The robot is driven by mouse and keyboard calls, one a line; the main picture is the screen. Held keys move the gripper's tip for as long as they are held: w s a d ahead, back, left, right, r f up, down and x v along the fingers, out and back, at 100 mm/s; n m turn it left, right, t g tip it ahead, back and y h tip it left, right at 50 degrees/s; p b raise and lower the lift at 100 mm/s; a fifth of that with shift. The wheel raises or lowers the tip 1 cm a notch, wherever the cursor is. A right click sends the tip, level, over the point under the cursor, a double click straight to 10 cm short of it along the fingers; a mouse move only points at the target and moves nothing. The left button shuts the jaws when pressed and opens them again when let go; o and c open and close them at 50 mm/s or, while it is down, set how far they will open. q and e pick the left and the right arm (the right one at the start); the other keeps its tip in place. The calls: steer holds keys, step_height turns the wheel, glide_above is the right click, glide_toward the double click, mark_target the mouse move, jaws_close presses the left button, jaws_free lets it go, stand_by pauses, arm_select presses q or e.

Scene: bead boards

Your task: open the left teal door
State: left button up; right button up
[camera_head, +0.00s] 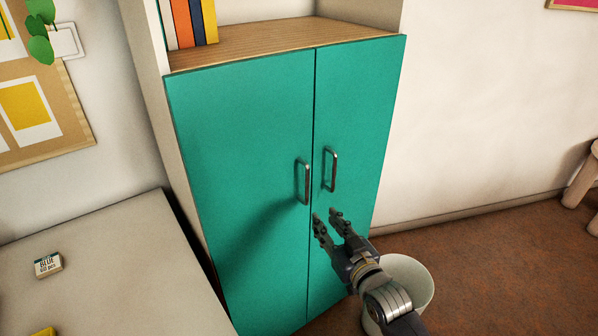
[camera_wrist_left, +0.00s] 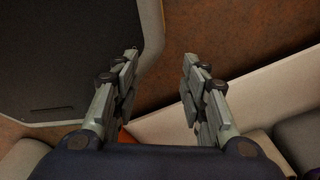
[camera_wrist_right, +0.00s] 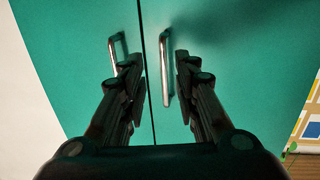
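The left teal door (camera_head: 235,130) of the cabinet is closed, flush beside the closed right teal door (camera_head: 357,100). Its metal handle (camera_head: 308,184) stands upright near the middle seam, and the other door's handle (camera_head: 335,170) is just right of it. My right gripper (camera_head: 326,214) is open and empty, in front of the doors just below the handles. In the right wrist view, which looks turned around, the left door's handle (camera_wrist_right: 165,70) shows between the open fingers, apart from them. My left gripper (camera_wrist_left: 160,65) is open and empty in the left wrist view, away from the cabinet.
A white bin (camera_head: 412,285) stands on the brown floor (camera_head: 500,265) behind my right arm. A pale table (camera_head: 95,275) with a small box (camera_head: 48,264) is at left. Books (camera_head: 190,22) stand on the shelf above the doors. Floor at right is mostly clear.

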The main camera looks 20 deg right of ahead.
mark_target(308, 186)
steer(key=shift+t, duration=0.4)
steer(key=w+r+b, duration=0.1)
steer(key=w, duration=0.2)
steer(key=w+a+r+b, duration=0.1)
steer(key=w+b, duration=0.1)
steer(key=w, duration=0.1)
steer(key=w+r+b, duration=0.1)
steer(key=w+r, duration=0.1)
steer(key=w, duration=0.1)
steer(key=shift+w+a+b, duration=0.25)
steer(key=shift+a+b, duration=0.15)
steer(key=shift+w+a, duration=0.1)
steer(key=shift+w, duration=0.65)
steer(key=shift+r, duration=0.1)
jaws_close()
